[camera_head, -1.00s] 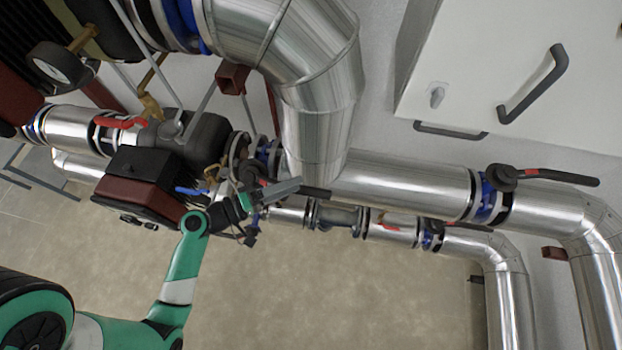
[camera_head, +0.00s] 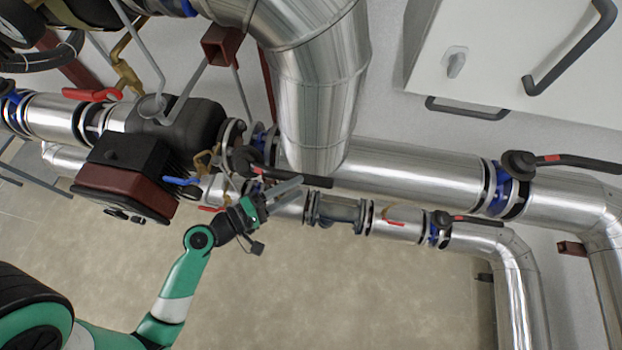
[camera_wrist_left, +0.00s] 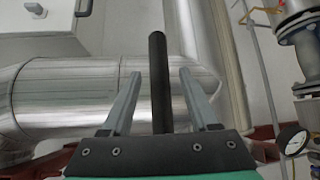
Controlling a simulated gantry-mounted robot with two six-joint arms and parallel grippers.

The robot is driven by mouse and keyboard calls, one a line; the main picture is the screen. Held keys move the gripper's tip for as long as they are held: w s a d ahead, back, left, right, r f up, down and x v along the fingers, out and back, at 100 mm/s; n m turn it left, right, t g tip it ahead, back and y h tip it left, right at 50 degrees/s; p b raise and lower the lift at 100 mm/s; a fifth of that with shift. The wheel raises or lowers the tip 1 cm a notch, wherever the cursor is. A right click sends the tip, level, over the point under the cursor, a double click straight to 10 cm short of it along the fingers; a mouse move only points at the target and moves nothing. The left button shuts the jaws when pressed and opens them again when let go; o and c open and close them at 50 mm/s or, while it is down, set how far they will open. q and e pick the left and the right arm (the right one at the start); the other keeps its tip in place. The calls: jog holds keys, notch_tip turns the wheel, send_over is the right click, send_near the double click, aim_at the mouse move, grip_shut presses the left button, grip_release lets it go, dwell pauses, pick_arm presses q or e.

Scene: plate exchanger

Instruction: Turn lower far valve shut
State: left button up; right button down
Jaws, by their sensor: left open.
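My left gripper (camera_head: 298,188) is open beside a valve with a black lever (camera_head: 310,181) near the pump. In the left wrist view a dark lever (camera_wrist_left: 158,85) stands upright in the picture, between the open fingers (camera_wrist_left: 160,100); contact cannot be told. On the lower, thinner pipe (camera_head: 400,225) at the right, a valve (camera_head: 438,227) with a blue body has a dark lever (camera_head: 478,220) lying along the pipe. On the thicker pipe above it, another blue-bodied valve (camera_head: 510,180) has a long black lever (camera_head: 580,163). My right gripper is not in view.
A dark pump with a maroon box (camera_head: 125,190) is left of the gripper. A large metal duct (camera_head: 315,90) comes down above it. A white cabinet (camera_head: 500,60) with a grey handle is at upper right. Open floor (camera_head: 330,290) lies below the pipes.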

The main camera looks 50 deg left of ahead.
aim_at(305, 183)
pick_arm(q)
jog(key=w, duration=0.5)
jog(key=shift+w+d+f, duration=0.25)
jog(key=shift+d+f, duration=0.05)
jog(key=shift+f, duration=0.05)
grip_shut()
dwell(1.0)
